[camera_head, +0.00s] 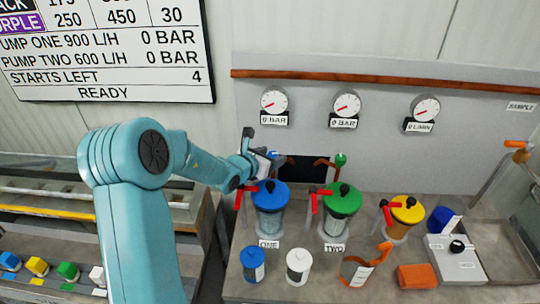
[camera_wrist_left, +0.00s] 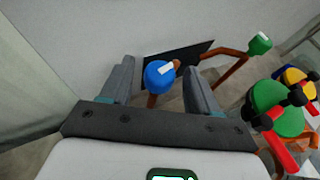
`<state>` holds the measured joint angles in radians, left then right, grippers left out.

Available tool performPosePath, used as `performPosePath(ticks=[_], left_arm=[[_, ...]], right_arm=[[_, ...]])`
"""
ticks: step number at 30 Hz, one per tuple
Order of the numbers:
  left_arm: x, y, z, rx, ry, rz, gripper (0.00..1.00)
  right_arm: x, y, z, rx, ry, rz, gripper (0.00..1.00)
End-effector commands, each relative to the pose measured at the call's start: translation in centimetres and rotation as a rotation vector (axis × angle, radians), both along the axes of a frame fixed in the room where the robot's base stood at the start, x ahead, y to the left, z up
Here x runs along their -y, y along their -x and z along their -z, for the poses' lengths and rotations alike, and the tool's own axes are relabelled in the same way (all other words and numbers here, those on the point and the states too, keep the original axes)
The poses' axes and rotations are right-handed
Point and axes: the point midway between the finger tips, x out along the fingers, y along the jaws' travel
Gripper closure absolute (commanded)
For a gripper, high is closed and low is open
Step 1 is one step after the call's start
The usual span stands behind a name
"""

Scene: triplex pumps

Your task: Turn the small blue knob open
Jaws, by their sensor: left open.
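The small blue knob (camera_wrist_left: 156,80) with a white mark on top sits on a copper pipe in the left wrist view. It lies between the two fingers of my left gripper (camera_head: 262,151), with gaps on both sides. The gripper is open and does not visibly grip the knob. In the head view the gripper is behind the blue-lidded pump ONE (camera_head: 270,196) and mostly hides the knob. My right gripper is not in view.
A green knob (camera_head: 340,159) stands on a pipe to the right. The green-lidded pump TWO (camera_head: 342,200) and a yellow-lidded pump (camera_head: 407,210) stand nearby. Red levers flank the pumps. A dark panel (camera_head: 306,170) lies behind the knobs. Gauges (camera_head: 346,104) hang above.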

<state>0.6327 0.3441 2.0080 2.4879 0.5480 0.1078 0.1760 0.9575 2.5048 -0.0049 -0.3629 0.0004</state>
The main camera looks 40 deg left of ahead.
Motion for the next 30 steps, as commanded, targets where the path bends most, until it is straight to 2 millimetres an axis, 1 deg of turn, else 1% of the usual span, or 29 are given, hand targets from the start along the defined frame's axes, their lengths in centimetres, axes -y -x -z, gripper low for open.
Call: performPosePath(ticks=[4, 5, 6, 8, 9, 10, 16, 20, 23, 27, 30], left_arm=[[0.0, 0.0, 0.0, 0.000, 0.000, 0.000, 0.39], [0.0, 0.0, 0.0, 0.000, 0.000, 0.000, 0.42], [0.0, 0.0, 0.0, 0.000, 0.000, 0.000, 0.55], [0.0, 0.0, 0.0, 0.000, 0.000, 0.000, 0.75], [0.0, 0.0, 0.0, 0.000, 0.000, 0.000, 0.88], [0.0, 0.0, 0.0, 0.001, 0.000, 0.000, 0.95], [-0.1, 0.0, -0.1, 0.003, -0.002, 0.014, 0.95], [-0.3, -0.1, -0.4, 0.006, -0.005, 0.068, 0.95], [-0.4, -0.1, -0.5, 0.005, -0.005, 0.125, 0.95], [-0.5, -0.1, -0.7, 0.005, -0.005, 0.205, 0.95], [-0.5, -0.1, -0.6, 0.006, -0.002, 0.245, 0.95]], right_arm=[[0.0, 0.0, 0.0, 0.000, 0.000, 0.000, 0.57], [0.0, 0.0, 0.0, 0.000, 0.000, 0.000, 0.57], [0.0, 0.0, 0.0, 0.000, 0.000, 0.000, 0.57], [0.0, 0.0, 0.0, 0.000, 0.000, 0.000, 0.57], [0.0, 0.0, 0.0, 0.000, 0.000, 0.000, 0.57], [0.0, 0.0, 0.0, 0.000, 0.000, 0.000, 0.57], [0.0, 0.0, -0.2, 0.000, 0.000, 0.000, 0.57], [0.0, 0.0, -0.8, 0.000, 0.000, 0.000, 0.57], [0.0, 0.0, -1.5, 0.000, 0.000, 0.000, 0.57], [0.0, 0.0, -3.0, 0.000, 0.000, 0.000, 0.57], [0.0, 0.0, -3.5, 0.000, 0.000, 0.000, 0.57]])
